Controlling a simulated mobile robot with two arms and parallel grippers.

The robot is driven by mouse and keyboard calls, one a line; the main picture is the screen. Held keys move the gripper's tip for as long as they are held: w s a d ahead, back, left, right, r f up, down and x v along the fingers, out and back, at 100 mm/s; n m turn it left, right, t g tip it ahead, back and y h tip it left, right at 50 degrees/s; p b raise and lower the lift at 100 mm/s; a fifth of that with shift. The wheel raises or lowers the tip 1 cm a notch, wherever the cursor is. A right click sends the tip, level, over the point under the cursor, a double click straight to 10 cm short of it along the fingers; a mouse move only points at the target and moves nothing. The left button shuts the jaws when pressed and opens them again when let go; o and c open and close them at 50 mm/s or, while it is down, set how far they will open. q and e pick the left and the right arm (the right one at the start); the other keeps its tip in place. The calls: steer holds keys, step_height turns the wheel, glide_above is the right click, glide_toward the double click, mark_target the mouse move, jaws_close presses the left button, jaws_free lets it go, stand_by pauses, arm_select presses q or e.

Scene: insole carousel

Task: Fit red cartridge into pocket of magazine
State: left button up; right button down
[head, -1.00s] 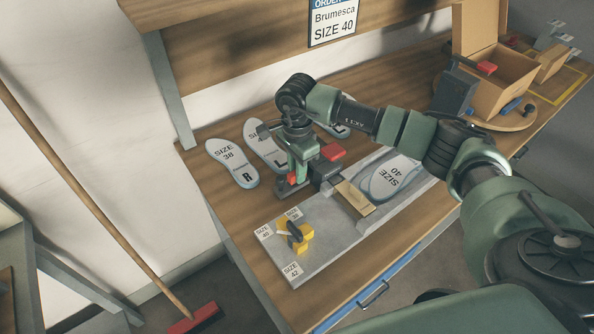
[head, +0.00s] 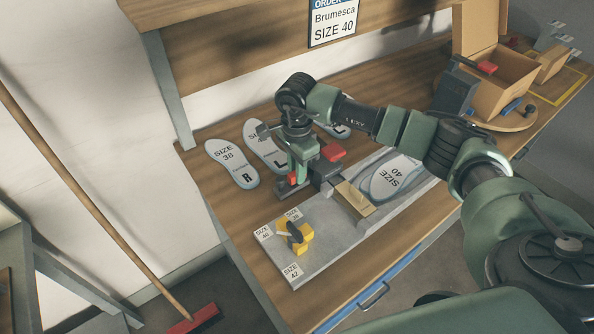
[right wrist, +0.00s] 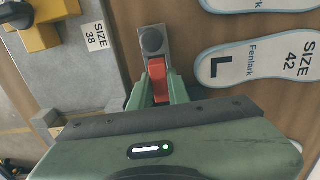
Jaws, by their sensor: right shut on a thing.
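My right gripper (head: 290,186) points down near the back left of the grey plate on the bench. It is shut on a red piece, which I take for the red cartridge (right wrist: 157,78). In the right wrist view the red piece sits between the fingers, beside a narrow grey holder (right wrist: 142,52) with a dark round knob. I cannot tell whether this holder is the magazine or whether the red piece is in a pocket. A second red block (head: 333,151) shows on a dark part right of the gripper. My left gripper is not in view.
The grey plate (head: 325,238) carries a yellow clamp (head: 296,236), a wooden block (head: 354,198) and a size 40 insole (head: 393,179). Loose insoles (head: 232,163) lie behind on the bench. A round turntable (head: 510,118) with an open carton (head: 497,82) stands at the back right.

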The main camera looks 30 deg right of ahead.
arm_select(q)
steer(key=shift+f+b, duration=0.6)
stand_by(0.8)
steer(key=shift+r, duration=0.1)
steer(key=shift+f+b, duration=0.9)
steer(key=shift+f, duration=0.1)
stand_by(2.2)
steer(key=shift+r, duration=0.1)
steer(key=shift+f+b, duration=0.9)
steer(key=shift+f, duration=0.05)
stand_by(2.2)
